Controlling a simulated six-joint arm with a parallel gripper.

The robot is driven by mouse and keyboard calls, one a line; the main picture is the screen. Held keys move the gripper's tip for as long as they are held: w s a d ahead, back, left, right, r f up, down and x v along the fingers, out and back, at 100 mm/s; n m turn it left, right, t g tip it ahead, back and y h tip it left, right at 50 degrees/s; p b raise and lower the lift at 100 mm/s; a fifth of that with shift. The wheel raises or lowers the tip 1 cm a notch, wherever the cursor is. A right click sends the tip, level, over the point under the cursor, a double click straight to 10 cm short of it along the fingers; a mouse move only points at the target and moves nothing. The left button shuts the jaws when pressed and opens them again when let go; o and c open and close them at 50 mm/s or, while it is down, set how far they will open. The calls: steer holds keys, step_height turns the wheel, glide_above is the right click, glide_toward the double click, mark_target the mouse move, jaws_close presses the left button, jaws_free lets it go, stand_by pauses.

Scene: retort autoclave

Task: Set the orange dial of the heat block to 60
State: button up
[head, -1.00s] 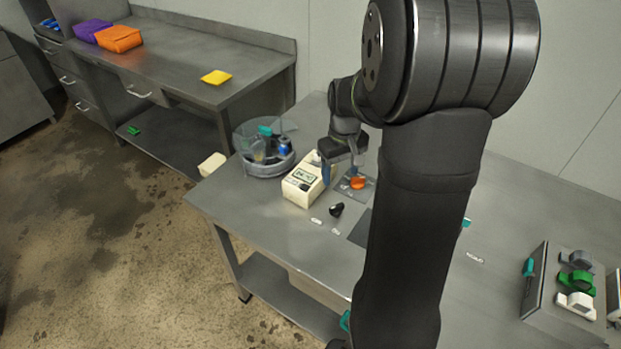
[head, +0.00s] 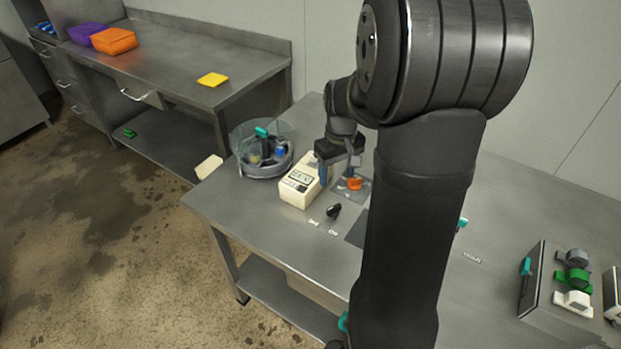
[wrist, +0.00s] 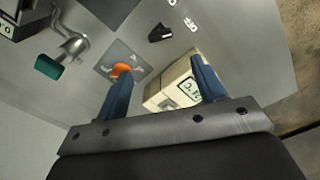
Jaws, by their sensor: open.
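The orange dial (head: 354,184) sits on a grey square plate (head: 345,194) on the table; it also shows in the wrist view (wrist: 121,69). The cream heat block (head: 300,186) with a small display stands to the left of the dial. My gripper (head: 338,176) is open and empty, its blue fingers apart. In the wrist view my gripper (wrist: 158,88) has its left finger close to the orange dial and its right finger in front of the cream block (wrist: 172,88). Whether a finger touches either one cannot be told. The dial's scale is too small to read.
A round clear-walled container (head: 262,150) with several items stands at the left back. A black knob-like object (head: 333,210) and small white labels lie in front of the block. A box with grey, green and white knobs (head: 573,280) is at the right. The table's middle is partly hidden by my arm.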

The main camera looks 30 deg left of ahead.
stand_by(0.3)
steer(key=c, duration=0.6)
steer(key=m+t+h, duration=0.3)
steer(key=m, duration=1.8)
glide_toward(355, 179)
steer(key=x, duration=0.8)
steer(key=shift+f, duration=0.3)
steer(key=shift+c, duration=0.2)
jaws_close()
